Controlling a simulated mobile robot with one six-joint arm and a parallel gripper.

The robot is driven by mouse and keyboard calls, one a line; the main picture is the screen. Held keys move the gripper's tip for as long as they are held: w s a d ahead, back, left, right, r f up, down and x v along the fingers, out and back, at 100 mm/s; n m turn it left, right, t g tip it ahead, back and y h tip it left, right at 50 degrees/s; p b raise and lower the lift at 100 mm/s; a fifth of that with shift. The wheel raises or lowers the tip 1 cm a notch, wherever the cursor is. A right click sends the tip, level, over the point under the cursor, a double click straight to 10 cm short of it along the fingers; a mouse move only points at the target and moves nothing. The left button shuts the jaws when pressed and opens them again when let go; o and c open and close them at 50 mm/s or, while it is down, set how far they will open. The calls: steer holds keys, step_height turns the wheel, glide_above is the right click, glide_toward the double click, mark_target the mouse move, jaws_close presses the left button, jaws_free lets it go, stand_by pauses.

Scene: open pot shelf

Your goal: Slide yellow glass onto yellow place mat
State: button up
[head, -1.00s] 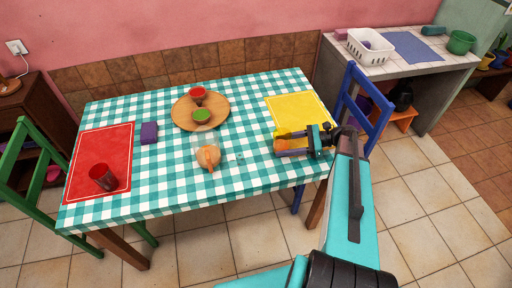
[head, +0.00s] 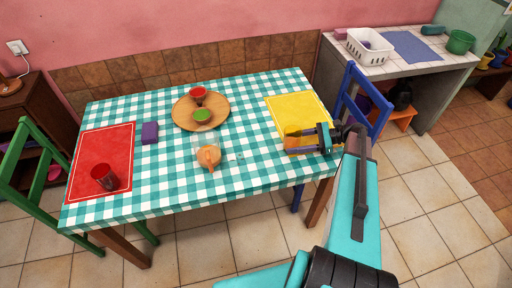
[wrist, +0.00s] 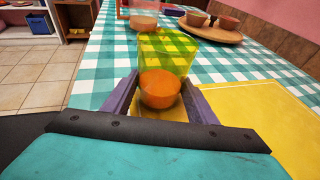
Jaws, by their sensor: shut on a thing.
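The yellow glass (head: 301,142) is see-through, with an orange lower part. It stands at the near end of the yellow place mat (head: 294,108), close to the mat's left edge. In the wrist view the glass (wrist: 168,48) looks upright between the two purple fingers, and mat shows around its base and to the right (wrist: 262,112). My gripper (head: 291,142) is low over the mat, reaching in from the right, and is shut on the glass. The fingers partly hide the glass in the head view.
A jug with orange contents (head: 208,156) stands left of the mat. A round wooden board (head: 183,114) holds a red and a green bowl. A red mat (head: 117,143) with a red glass (head: 104,177) and a purple block (head: 150,133) are further left. A blue chair (head: 376,103) stands at the right.

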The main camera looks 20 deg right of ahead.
mark_target(307, 144)
steer(key=shift+w+d+p, duration=0.15)
steer(key=shift+d+p, duration=0.7)
steer(key=shift+d, duration=2.3)
steer(key=o, duration=0.9)
steer(key=b+v, duration=0.2)
steer(key=v, duration=0.9)
steer(key=shift+d+r+b, duration=0.1)
steer(key=shift+d+b, duration=0.05)
steer(key=shift+b, duration=0.25)
steer(key=shift+d+r+p, duration=0.15)
steer(key=shift+r+p, duration=0.05)
steer(key=shift+p, duration=0.2)
steer(key=shift+p+v, duration=0.95)
steer(key=shift+v, duration=0.05)
steer(key=shift+f, duration=0.1)
